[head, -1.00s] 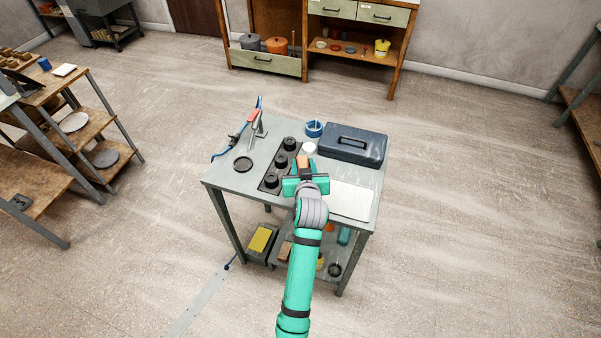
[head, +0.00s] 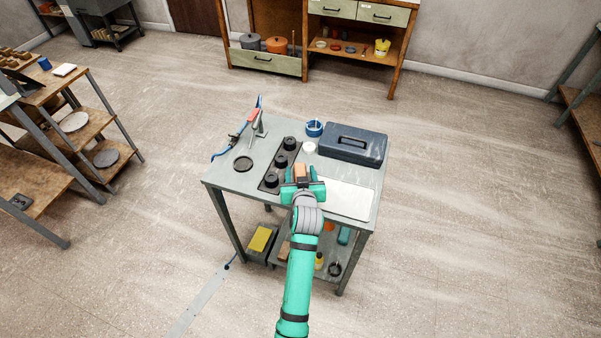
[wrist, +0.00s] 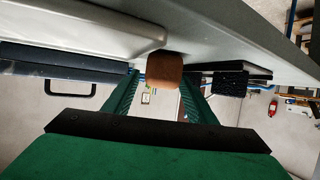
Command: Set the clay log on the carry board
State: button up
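The clay log (head: 301,172) is a short orange-brown block. My gripper (head: 302,184) is shut on it, over the middle of the grey table. In the wrist view, which looks upside down, the log (wrist: 164,71) sits between the two green fingers. The carry board appears to be the flat white board (head: 348,199) on the table's right front part, just right of my gripper. The board (wrist: 75,32) also fills the upper left of the wrist view. My gripper hides part of the board's left edge. The log's exact height above the table is unclear.
A dark blue toolbox (head: 353,145) stands behind the board. A black strip with several round black knobs (head: 272,180) lies left of my gripper. A small white round item (head: 309,147) and a blue bowl (head: 314,128) are farther back. The board's visible top is clear.

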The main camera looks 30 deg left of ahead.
jog(key=shift+r, duration=0.15)
jog(key=v, duration=1.2)
